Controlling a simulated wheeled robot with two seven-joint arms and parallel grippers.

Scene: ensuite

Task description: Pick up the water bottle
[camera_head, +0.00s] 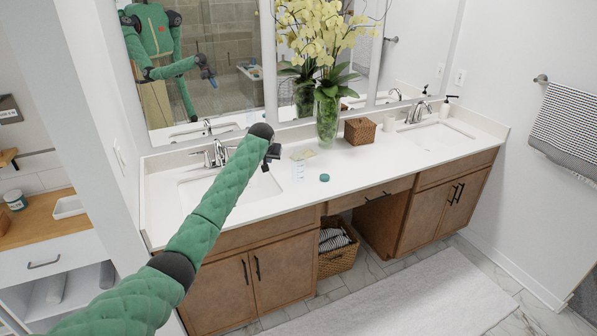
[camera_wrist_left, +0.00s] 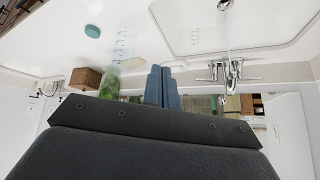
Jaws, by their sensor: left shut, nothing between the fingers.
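The water bottle (camera_head: 299,170) is clear and faint. It appears upright on the white counter, between the left sink and a small teal round item. It also shows in the left wrist view (camera_wrist_left: 123,45), where the counter is at the top. My left gripper (camera_head: 266,165) is over the right part of the left sink, to the left of the bottle and apart from it. Its blue-grey fingers (camera_wrist_left: 163,87) are shut together and empty. My right gripper does not show directly; only a reflection of my body is in the mirror.
The teal round item (camera_head: 324,177) lies right of the bottle. A glass vase (camera_head: 327,117) with yellow orchids stands behind it, and a woven box (camera_head: 360,131) sits farther right. The left faucet (camera_head: 216,153) is close behind my gripper. The counter's front middle is clear.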

